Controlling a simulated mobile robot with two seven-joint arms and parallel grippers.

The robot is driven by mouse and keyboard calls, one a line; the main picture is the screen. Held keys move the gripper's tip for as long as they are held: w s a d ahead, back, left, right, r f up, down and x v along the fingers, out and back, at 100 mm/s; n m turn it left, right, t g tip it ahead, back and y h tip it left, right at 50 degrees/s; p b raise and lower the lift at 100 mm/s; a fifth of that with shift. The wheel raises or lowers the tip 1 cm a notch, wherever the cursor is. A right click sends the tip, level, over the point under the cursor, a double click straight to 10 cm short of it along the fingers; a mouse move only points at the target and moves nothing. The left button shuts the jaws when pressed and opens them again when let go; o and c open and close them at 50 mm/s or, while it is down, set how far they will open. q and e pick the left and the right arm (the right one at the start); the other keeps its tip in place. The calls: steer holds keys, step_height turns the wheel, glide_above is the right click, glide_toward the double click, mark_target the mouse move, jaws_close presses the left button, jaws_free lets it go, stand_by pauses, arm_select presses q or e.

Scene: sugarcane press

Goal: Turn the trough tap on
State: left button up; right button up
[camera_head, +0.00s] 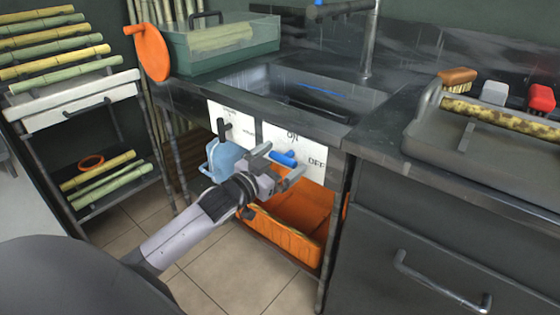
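A blue tap handle (283,158) shows in front of a white label panel (305,143) under the sink trough (290,93). The panel reads ON at its top and OFF at its right, and the handle lies between the two words. My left gripper (279,161) reaches up from the lower left. Its two fingers are apart, one at the left and one at the right of the blue handle. I cannot tell whether either finger touches it. Part of the tap behind the gripper is hidden. My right gripper is not in view.
A second white panel (232,127) with a black handle is to the left, above a light-blue container (224,158). An orange crate (292,225) stands under the trough. The dark counter (385,130) edge is close to the right. A cane rack (75,90) stands at the left.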

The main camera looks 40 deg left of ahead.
arm_select(q)
steer(key=c, duration=0.6)
steer(key=shift+r+m+p, duration=0.1)
steer(key=shift+m+p, duration=0.2)
steer(key=shift+p, duration=0.05)
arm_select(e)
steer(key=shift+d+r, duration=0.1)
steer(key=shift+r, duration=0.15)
arm_select(q)
steer(key=shift+m+p, duration=0.8)
steer(key=shift+m, duration=0.1)
steer(key=m+p, duration=0.1)
steer(key=m, duration=0.1)
steer(key=shift+m+p, duration=0.3)
steer(key=shift+m, duration=0.1)
steer(key=m+p, duration=0.1)
steer(key=m, duration=0.2)
steer(key=shift+m, duration=1)
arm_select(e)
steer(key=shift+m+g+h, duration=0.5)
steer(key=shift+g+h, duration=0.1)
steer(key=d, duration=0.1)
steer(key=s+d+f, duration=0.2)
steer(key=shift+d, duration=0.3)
arm_select(q)
steer(key=shift+p, duration=0.3)
